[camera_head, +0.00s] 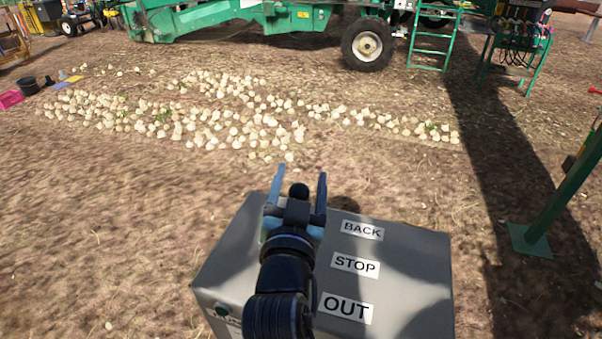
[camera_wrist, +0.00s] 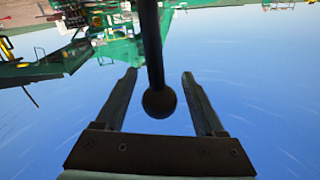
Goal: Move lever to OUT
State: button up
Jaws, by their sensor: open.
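A grey control box (camera_head: 410,285) stands in front of me in the head view. Its top carries the labels BACK (camera_head: 362,230), STOP (camera_head: 356,265) and OUT (camera_head: 345,307), from far to near. A lever with a dark round knob (camera_head: 299,190) shows between the fingers of my gripper (camera_head: 301,173), at the far end of the box. In the wrist view the knob (camera_wrist: 160,102) and its dark rod stand between the open fingers (camera_wrist: 160,73), with a gap on each side. My arm hides the lever's base, so its exact setting is unclear.
Many onions (camera_head: 230,115) lie on the dirt beyond the box. A green machine (camera_head: 230,18) with a wheel (camera_head: 367,45) stands at the back. A green post (camera_head: 565,190) rises at the right.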

grip_shut()
dwell(0.5)
dwell(1.0)
